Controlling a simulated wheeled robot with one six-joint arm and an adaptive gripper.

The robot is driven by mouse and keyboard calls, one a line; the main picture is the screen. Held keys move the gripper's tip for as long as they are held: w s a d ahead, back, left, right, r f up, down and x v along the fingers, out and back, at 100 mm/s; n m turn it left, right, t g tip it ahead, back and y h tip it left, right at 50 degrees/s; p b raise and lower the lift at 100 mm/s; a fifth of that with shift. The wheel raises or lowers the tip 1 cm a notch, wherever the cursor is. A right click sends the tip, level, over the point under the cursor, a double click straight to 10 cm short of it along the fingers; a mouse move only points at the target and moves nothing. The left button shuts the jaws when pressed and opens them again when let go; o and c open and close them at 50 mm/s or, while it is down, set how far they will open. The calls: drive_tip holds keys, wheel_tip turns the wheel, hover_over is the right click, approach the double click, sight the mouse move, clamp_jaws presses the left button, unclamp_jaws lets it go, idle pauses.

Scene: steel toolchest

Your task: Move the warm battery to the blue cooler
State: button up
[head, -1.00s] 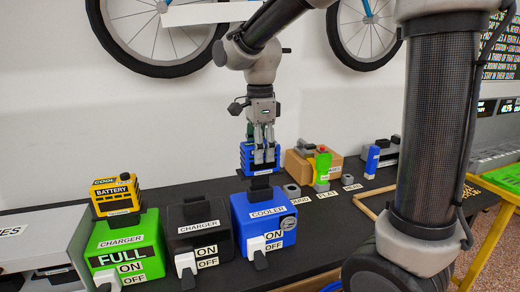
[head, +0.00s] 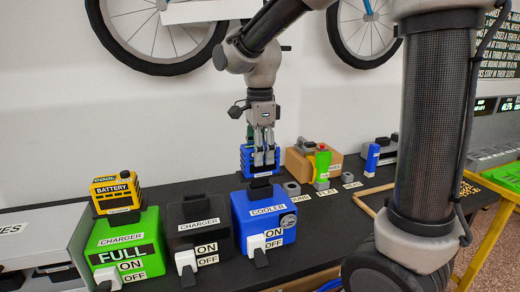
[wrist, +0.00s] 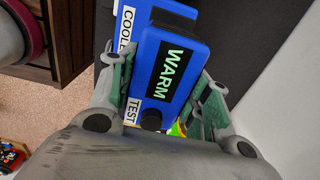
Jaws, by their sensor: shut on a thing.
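The blue battery (head: 246,160) is in my gripper (head: 264,156), which is shut on it. In the wrist view the battery (wrist: 172,75) sits between the two fingers, with "WARM" in green on a black panel. The cooler (wrist: 120,75) partly shows behind the battery in the wrist view.
Left of the cooler stand a black charger (head: 183,215) with an empty-looking top and a green charger (head: 115,235) with a yellow battery (head: 115,192) on it. A cardboard-coloured box (head: 298,165), a green item (head: 322,162) and another blue item (head: 371,160) stand to the right.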

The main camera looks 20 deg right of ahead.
drive_tip(key=shift+f, duration=1.6)
drive_tip(key=o, duration=1.5)
wheel_tip(320, 180, up, 12)
